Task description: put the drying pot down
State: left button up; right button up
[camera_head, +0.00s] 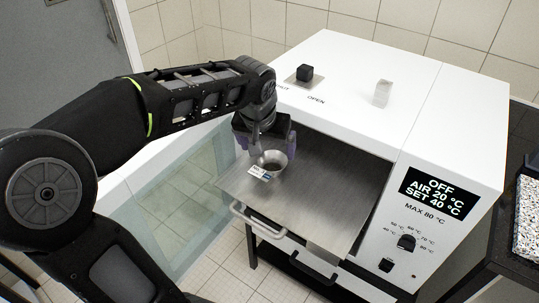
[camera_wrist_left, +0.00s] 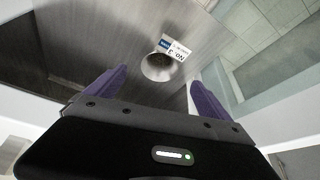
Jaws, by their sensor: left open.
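The drying pot (camera_head: 272,160) is a small metal cup with a flared rim and a white and blue label. It stands on the steel shelf (camera_head: 318,193) of the white drying oven (camera_head: 380,125). In the left wrist view the pot (camera_wrist_left: 159,67) shows beyond the fingertips, with its label marked No. 3. My left gripper (camera_head: 262,148) is open just above and behind the pot. In the left wrist view its two purple fingers (camera_wrist_left: 156,88) are spread apart, with nothing between their tips. My right gripper is not in view.
The oven's glass door (camera_head: 170,205) hangs open at the left. A handle (camera_head: 258,220) runs along the shelf's front edge. A black knob (camera_head: 304,73) and a small white block (camera_head: 382,93) are on the oven top. The shelf is clear right of the pot.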

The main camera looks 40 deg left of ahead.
pick_arm(q)
jog(key=shift+v, duration=0.95)
jog(key=shift+f, duration=0.1)
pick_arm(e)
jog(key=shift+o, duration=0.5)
